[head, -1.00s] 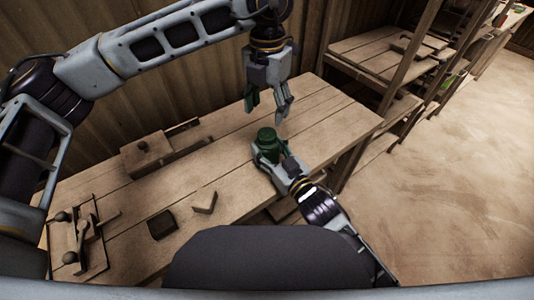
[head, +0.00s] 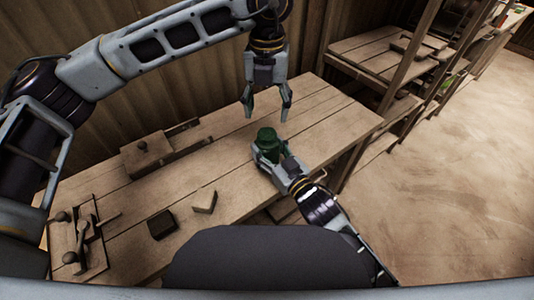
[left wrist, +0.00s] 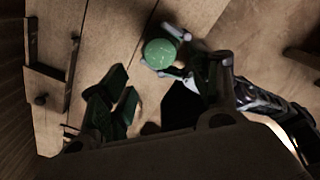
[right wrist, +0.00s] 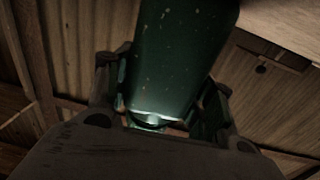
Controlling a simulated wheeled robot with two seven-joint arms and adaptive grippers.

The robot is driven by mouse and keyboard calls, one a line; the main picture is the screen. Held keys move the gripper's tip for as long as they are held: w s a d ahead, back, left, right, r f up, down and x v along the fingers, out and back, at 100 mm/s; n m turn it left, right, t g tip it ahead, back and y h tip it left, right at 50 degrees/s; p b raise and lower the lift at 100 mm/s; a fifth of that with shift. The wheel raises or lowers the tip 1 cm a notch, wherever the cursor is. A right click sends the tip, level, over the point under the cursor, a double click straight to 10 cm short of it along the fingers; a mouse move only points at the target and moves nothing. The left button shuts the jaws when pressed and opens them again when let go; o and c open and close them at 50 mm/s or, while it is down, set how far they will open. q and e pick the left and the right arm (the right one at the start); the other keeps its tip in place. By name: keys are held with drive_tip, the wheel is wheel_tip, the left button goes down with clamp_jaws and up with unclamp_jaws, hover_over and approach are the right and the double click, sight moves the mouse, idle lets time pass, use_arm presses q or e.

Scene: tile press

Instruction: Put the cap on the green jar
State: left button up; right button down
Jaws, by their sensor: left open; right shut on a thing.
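The green jar (head: 267,152) stands upright on the near side of the bench, with my right gripper (head: 268,157) shut around it. In the right wrist view the green jar (right wrist: 180,60) fills the space between the fingers. A round green cap (head: 266,134) sits on top of the jar; from above in the left wrist view the cap (left wrist: 160,53) is a flat green disc. I cannot tell how tightly it is seated. My left gripper (head: 267,114) is open and empty, pointing down above and slightly behind the jar, apart from the cap.
The wooden bench (head: 325,110) is clear around the jar on the far and right sides. A wooden block fixture (head: 145,155), a dark square block (head: 163,224), an angled piece (head: 206,202) and a lever device (head: 85,235) lie leftward. Shelves (head: 365,55) stand beyond the right end.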

sight(267, 133)
use_arm(q)
drive_tip(key=shift+f, duration=0.15)
drive_tip(key=shift+f, duration=3.9)
drive_tip(key=c, duration=1.1)
drive_tip(key=shift+o, duration=0.2)
